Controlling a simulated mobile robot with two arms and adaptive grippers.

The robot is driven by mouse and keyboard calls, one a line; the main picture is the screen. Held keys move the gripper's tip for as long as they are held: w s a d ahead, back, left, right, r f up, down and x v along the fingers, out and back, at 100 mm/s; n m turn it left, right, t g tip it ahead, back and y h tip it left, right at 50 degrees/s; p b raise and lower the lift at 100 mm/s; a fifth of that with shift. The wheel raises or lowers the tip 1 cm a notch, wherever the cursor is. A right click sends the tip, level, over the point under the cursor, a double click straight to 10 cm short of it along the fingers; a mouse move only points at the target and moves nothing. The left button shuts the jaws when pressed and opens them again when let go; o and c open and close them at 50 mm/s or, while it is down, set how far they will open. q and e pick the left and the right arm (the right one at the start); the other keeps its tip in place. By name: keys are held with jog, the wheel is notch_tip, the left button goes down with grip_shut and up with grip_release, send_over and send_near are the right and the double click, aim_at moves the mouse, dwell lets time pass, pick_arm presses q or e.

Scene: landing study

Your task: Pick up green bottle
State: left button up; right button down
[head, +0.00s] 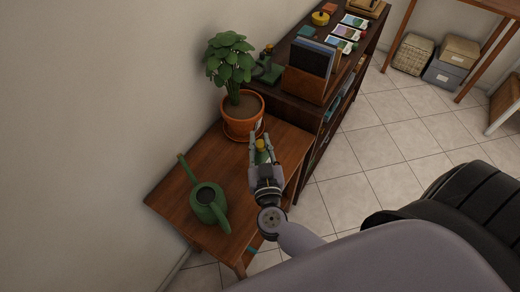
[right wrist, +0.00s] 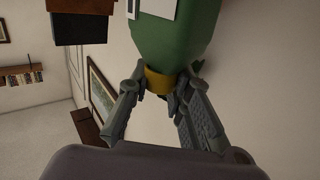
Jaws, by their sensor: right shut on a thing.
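The green bottle (right wrist: 185,38) fills the top of the right wrist view, with a yellow cap or neck (right wrist: 160,80) and a pale label. In the head view its yellow cap (head: 260,144) and a bit of green show between the fingers, over the small wooden table. My right gripper (head: 261,150) is shut on the bottle, with its fingers on either side of the yellow part; it also shows in the right wrist view (right wrist: 160,90). Most of the bottle is hidden by the gripper in the head view. My left gripper is not in view.
A green watering can (head: 209,205) stands on the small wooden table (head: 172,194), left of my right gripper. A potted plant (head: 243,112) stands just behind the gripper. A dark shelf (head: 318,110) with a file box (head: 305,84) stands beyond.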

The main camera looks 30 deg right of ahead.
notch_tip(320, 180, up, 14)
jog(key=p, duration=0.4)
jog(key=c, duration=2)
grip_release()
jog(key=shift+f, duration=0.1)
grip_shut()
